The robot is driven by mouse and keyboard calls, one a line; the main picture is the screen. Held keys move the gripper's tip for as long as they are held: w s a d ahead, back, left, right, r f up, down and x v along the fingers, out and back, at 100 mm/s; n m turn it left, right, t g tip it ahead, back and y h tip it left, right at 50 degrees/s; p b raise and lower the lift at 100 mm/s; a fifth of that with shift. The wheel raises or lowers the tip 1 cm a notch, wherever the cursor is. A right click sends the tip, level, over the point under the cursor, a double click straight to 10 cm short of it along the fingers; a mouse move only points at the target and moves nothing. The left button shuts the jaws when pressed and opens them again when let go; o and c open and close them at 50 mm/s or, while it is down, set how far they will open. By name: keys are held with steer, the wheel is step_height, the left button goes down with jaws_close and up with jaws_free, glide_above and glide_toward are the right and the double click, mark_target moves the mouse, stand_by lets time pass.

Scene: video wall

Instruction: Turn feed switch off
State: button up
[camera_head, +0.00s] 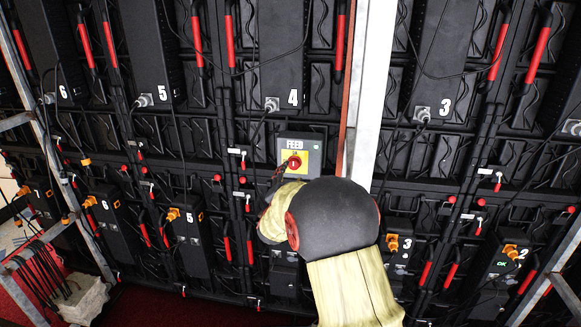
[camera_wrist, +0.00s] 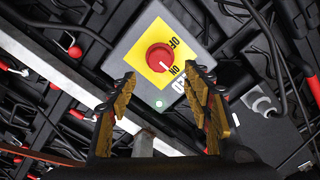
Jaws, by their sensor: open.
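The feed switch is a red round knob (camera_head: 294,162) on a yellow plate, on a grey box (camera_head: 312,145) labelled FEED. In the wrist view the red knob (camera_wrist: 160,57) sits on the yellow plate with ON and OFF lettering. A white mark on the knob's lower right edge lies on the ON side. My gripper (camera_wrist: 158,75) is open, its two fingers on either side below the knob and apart from it. In the head view my arm covers the lower right of the box, and my fingertips are mostly hidden behind my wrist.
A pale metal post (camera_head: 371,90) stands right of the box. Black panels with red handles (camera_head: 341,42) and hanging cables surround it. A metal frame (camera_head: 65,170) and a white block (camera_head: 85,300) are at the left.

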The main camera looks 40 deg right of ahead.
mark_target(294, 165)
steer(key=b+x, duration=0.1)
steer(key=x, duration=0.6)
steer(key=shift+w+d, duration=0.25)
steer(key=c, duration=0.4)
steer(key=c, duration=0.7)
steer(key=shift+c, duration=0.3)
